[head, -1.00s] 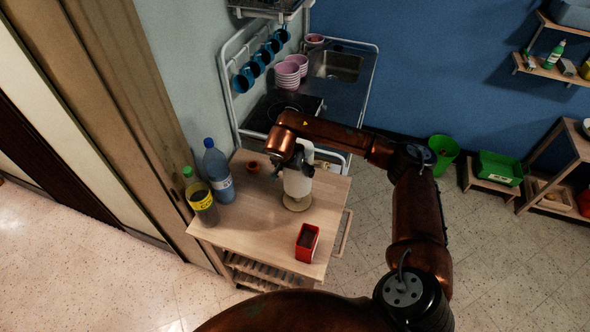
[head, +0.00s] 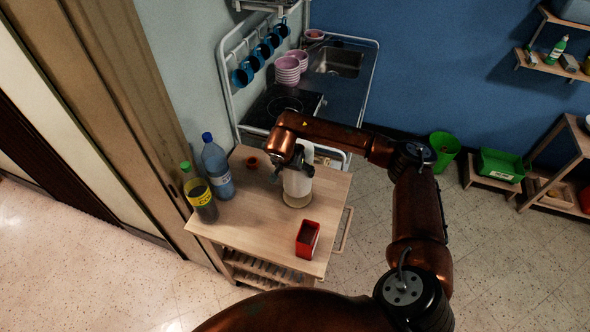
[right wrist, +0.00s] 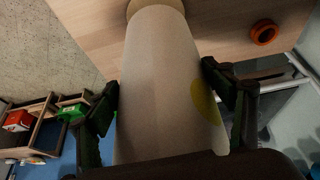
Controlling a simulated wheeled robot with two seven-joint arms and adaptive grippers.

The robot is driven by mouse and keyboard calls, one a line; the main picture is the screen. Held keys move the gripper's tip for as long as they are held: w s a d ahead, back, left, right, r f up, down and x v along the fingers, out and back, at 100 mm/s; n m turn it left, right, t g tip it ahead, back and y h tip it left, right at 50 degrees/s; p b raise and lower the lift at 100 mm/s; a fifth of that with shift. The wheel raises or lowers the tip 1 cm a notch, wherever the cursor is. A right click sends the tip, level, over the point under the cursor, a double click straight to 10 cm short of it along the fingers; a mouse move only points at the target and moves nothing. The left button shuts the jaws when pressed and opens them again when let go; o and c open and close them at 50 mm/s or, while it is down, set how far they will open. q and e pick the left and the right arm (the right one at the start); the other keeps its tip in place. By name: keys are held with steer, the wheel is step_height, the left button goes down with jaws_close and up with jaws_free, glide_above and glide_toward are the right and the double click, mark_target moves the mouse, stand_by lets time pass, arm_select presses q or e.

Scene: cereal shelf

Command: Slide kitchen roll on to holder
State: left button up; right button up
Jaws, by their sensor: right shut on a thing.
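The white kitchen roll (head: 298,187) is upright above the wooden table. My right gripper (head: 299,163) is shut around it from above. In the right wrist view the roll (right wrist: 165,80) lies between the two dark fingers (right wrist: 163,95), with a yellow round patch on its side. The holder's round wooden base (head: 296,202) is on the table at the roll's lower end. The base also shows in the right wrist view (right wrist: 150,5). The holder's post cannot be seen. I cannot tell whether the roll touches the base. My left gripper is not in view.
The wooden table (head: 250,220) also bears a red box (head: 307,239), a small orange-red ring-like object (head: 252,162), a blue bottle (head: 217,168) and a dark bottle with a yellow label (head: 201,200). A stove and sink unit stands behind. The table's front left is clear.

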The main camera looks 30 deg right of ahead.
steer(key=shift+f+b, duration=0.4)
steer(key=shift+f, duration=0.2)
steer(key=shift+f+b, duration=1)
steer(key=shift+f, duration=0.4)
steer(key=shift+f+b, duration=0.5)
steer(key=shift+f, duration=0.4)
steer(key=o, duration=1.7)
steer(key=shift+c, duration=0.2)
steer(key=v, duration=1.2)
steer(key=shift+r, duration=0.15)
